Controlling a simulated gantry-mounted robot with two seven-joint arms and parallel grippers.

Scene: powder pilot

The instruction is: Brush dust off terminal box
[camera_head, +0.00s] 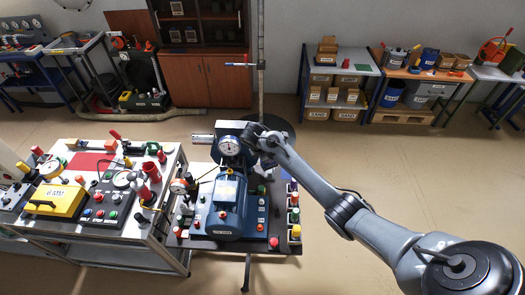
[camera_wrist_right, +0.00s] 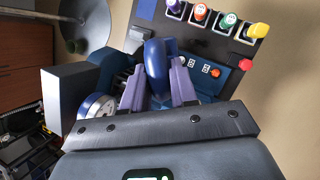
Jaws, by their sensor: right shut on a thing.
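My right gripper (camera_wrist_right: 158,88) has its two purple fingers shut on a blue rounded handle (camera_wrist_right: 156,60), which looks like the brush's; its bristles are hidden. In the head view my right arm reaches in from the right, and its wrist (camera_head: 262,140) is beside the round dial at the rear of the blue motor (camera_head: 228,205). The fingers are hidden there. A grey box (camera_wrist_right: 72,98) with blue parts beside it lies left of the fingers in the wrist view; I cannot tell whether it is the terminal box. No dust can be made out.
A white-faced gauge (camera_wrist_right: 97,106) is close to the left finger. A cart (camera_head: 165,215) with a yellow case (camera_head: 55,200) stands left.

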